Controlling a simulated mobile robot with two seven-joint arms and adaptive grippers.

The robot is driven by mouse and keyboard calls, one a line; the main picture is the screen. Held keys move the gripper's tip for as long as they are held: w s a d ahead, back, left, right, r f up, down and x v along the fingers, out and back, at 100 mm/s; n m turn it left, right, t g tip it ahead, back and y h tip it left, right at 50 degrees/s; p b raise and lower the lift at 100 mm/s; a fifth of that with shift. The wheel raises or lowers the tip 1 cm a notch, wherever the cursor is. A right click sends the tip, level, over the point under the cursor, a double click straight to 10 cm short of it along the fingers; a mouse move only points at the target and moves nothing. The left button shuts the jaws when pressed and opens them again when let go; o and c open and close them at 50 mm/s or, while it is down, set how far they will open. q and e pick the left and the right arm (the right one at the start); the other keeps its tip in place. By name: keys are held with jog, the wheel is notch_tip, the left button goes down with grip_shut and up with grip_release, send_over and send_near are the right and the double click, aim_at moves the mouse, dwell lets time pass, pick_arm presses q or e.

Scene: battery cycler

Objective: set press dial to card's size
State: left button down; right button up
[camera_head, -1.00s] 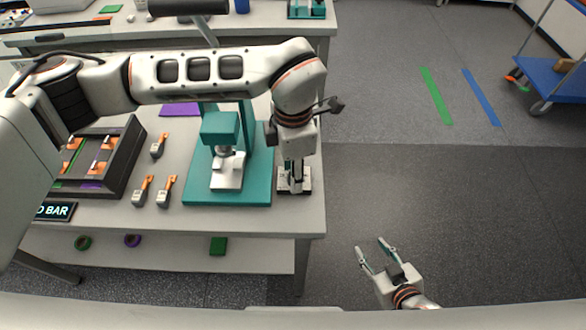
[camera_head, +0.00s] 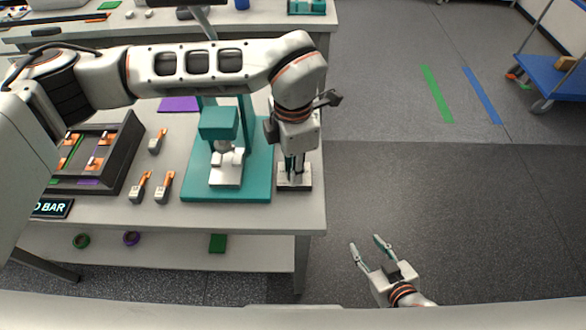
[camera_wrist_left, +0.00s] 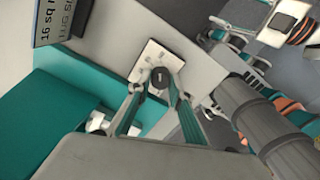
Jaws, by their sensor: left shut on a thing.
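The teal press (camera_head: 219,124) stands on its teal base on the table, with a white lower block under its head. Beside it, at the table's right edge, is a pale dial plate (camera_head: 305,184) with a dark knob. The knob (camera_wrist_left: 159,77) shows between the fingertips in the left wrist view. My left gripper (camera_head: 293,174) points down over the plate and is shut on the knob. A card (camera_wrist_left: 50,22) reading "16 sq mm" shows at the top left of the wrist view. My right gripper (camera_head: 366,240) is open and empty, over the floor.
A dark tray (camera_head: 122,160) with orange-tipped pieces is at the left. Several orange-and-grey pieces (camera_head: 162,188) lie between it and the press. A "D BAR" sign (camera_head: 52,208) stands at the front left. A blue cart (camera_head: 555,75) is at the far right. The floor right of the table is clear.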

pick_arm(q)
jog(key=shift+f+n+b, duration=0.2)
jog(key=shift+n+b, duration=0.5)
jog(key=shift+b, duration=0.05)
jog(key=n+b, duration=0.2)
jog(key=n, duration=0.1)
jog(key=shift+n+b, duration=0.35)
jog(key=shift+n, duration=0.05)
jog(key=n+b, duration=0.1)
jog(key=n, duration=0.1)
jog(key=shift+r+n, duration=0.1)
jog(key=shift+n, duration=0.2)
jog(key=n+b, duration=0.1)
jog(key=n, duration=0.2)
jog(key=shift+d+n, duration=0.1)
jog(key=shift+n, duration=0.2)
jog(key=shift+r+n, duration=0.1)
jog(key=shift+n, duration=0.8)
jog(key=shift+n+b, duration=0.3)
jog(key=shift+n, duration=0.3)
jog(key=c, duration=1.8)
grip_release()
